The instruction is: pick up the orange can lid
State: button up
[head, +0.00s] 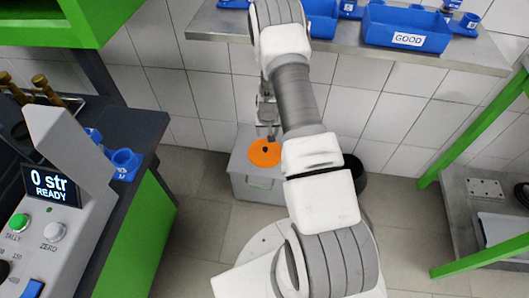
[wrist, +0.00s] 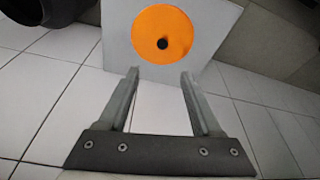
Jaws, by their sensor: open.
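The orange can lid (head: 264,153) is a flat orange disc with a dark knob at its centre. It lies on top of a grey box-shaped can (head: 240,176) on the floor by the tiled wall. In the wrist view the lid (wrist: 161,35) shows whole, on the box's pale top (wrist: 117,45). My gripper (wrist: 160,75) is open and empty, its fingertips just below the lid in that picture and apart from it. In the head view my gripper (head: 268,132) hangs by the lid's far edge; its fingertips are too small to make out there.
A dark round bin (head: 352,172) stands right of the box, partly behind my arm. A steel shelf (head: 225,24) with blue bins (head: 405,27) is above. A green bench with a tester (head: 60,185) is at left, a green-framed rack (head: 480,262) at right.

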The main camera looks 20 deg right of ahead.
jog(key=b, duration=0.3)
send_over(265, 148)
jog(key=s, duration=0.2)
notch_tip(265, 148, down, 10)
jog(key=shift+a+f, duration=0.1)
jog(key=shift+f, duration=0.1)
jog(key=shift+a+b+x, duration=0.15)
jog(key=shift+b+x, duration=0.5)
jog(key=shift+x, duration=0.7)
jog(key=shift+a+b+x, duration=0.15)
jog(key=shift+b+x, duration=0.45)
jog(key=shift+x, duration=0.75)
jog(key=shift+d, duration=0.1)
grip_shut()
